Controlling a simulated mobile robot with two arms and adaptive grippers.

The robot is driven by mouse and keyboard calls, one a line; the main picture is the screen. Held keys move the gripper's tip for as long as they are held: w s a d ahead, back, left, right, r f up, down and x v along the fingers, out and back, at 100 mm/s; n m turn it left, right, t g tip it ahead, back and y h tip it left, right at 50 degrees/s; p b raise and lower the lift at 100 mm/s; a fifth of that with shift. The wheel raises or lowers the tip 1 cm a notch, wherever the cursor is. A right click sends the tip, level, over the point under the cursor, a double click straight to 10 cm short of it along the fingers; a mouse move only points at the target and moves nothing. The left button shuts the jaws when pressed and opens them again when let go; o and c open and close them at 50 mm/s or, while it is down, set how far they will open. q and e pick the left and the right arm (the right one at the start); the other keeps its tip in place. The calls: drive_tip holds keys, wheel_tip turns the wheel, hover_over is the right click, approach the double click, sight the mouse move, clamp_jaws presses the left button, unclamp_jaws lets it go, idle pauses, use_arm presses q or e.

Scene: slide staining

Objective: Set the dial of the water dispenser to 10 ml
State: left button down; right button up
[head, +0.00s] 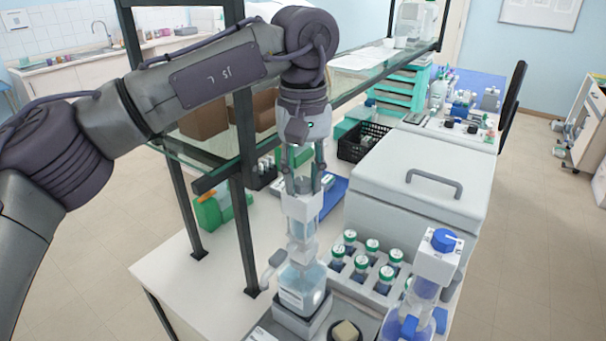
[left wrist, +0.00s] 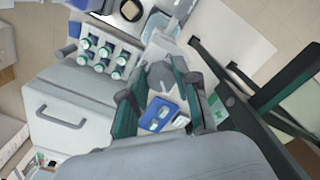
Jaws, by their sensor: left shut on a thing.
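The water dispenser (head: 300,285) is a clear bottle of pale liquid with a white pump head (head: 302,206) on top. It stands upright on a grey base at the bench's front. My left gripper (head: 303,186) points straight down onto the top of this head, with its fingers closed around the dial. In the left wrist view the grey round dial (left wrist: 160,76) sits between the fingertips of my left gripper (left wrist: 158,80). The dial's marks and setting cannot be read. My right gripper is in neither view.
A second dispenser with a blue dial (head: 444,240) stands to the right. A rack of several green-capped bottles (head: 372,246) lies between them, before a grey lidded box (head: 415,180). A glass shelf on dark posts (head: 243,235) stands close left. A blue tray (head: 334,188) lies behind.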

use_arm(q)
drive_tip(key=shift+n, duration=0.5)
drive_tip(key=n, duration=0.3)
drive_tip(key=shift+d+n, duration=0.1)
drive_tip(key=shift+n, duration=0.3)
drive_tip(key=n, duration=0.4)
drive_tip(key=shift+w+b, duration=0.1)
drive_tip(key=shift+b, duration=0.25)
drive_tip(key=c, duration=0.8)
unclamp_jaws()
drive_tip(key=shift+c, duration=0.2)
drive_tip(key=shift+r, duration=0.1)
